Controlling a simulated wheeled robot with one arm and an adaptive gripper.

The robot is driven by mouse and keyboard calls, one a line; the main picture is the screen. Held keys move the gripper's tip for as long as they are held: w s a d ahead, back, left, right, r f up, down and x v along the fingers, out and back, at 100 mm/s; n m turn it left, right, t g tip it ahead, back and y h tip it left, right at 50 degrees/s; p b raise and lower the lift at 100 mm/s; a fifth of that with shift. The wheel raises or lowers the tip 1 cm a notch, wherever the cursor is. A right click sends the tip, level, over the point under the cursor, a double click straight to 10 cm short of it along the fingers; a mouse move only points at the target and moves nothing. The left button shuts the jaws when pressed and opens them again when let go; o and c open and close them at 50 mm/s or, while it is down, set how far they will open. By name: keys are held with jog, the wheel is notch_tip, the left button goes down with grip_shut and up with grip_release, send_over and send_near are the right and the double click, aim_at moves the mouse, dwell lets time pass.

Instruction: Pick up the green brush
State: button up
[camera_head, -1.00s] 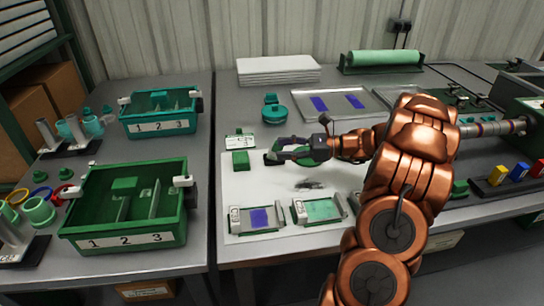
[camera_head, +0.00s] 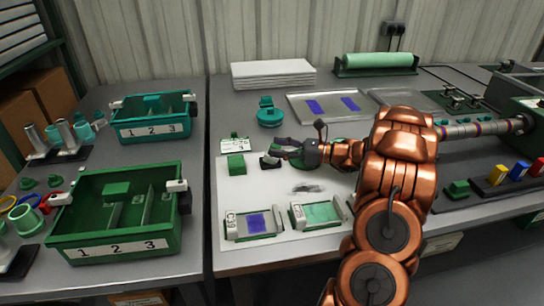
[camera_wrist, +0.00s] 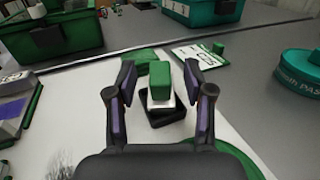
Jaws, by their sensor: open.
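A small block with a green top, a white band and a dark square base stands on the white sheet; I take it to be the green brush (camera_wrist: 160,82). In the wrist view my gripper (camera_wrist: 160,75) is open, with one finger on each side of it and gaps between. In the head view my gripper (camera_head: 276,152) is low over the white sheet, and the dark base shows at its tip. The fingers hide most of the block there.
A green block (camera_head: 236,166) and a number card (camera_head: 235,145) lie just left of my gripper. Two framed plates (camera_head: 252,224) lie in front. A teal round tub (camera_head: 269,115) stands behind. Green bins (camera_head: 120,245) stand on the left table.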

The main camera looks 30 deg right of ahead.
jog(key=shift+x, duration=1.1)
jog(key=shift+c, duration=0.3)
grip_shut()
